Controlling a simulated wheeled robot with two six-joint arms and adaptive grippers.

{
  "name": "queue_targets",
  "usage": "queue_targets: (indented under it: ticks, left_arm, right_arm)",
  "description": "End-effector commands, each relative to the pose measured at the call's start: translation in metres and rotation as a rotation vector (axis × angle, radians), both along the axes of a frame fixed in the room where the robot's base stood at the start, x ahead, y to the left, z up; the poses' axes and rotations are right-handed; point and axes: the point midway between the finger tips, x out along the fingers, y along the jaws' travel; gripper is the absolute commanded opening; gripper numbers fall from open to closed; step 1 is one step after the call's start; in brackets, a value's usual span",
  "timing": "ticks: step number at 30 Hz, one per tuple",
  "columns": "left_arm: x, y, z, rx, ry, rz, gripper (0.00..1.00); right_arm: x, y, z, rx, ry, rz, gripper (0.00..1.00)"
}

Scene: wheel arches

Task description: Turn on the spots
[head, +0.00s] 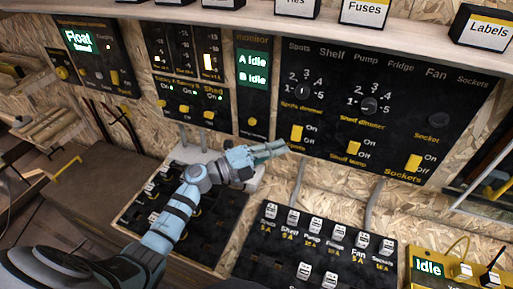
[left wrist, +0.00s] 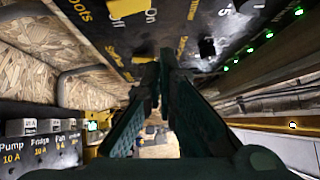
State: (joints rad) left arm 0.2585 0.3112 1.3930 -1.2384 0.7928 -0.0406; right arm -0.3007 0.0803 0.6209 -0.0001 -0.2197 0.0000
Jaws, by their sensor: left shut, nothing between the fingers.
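The spots switch (head: 297,132) is a yellow rocker on the black panel, with On printed above Off beside it. My right gripper is not in view.
The shelf lamp switch (head: 354,137) and sockets switch (head: 413,162) are to the right on the same panel. A fuse board (head: 315,255) lies below. The monitor (head: 253,70) reads A Idle and B Idle. A shelf (head: 220,15) with labelled boxes runs above.

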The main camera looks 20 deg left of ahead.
Motion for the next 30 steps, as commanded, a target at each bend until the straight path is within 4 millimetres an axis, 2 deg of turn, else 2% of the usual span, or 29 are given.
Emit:
queue_targets:
  ticks: [3,6,10,26,30]
  left_arm:
    - [-0.021,0.022,-0.001,0.005,0.002,0.005,0.00]
    - [-0.035,0.035,0.002,0.003,0.002,0.006,0.00]
    - [-0.044,0.043,0.004,0.002,0.000,0.006,0.00]
    - [-0.046,0.044,0.006,-0.001,0.001,0.004,0.00]
    - [-0.043,0.050,0.015,-0.103,0.005,0.107,0.00]
  right_arm:
    - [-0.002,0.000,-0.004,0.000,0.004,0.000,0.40]
    - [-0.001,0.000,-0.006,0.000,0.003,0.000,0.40]
    - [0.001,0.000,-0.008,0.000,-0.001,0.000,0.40]
    - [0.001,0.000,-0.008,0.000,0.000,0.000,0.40]
    - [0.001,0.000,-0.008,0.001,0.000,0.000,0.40]
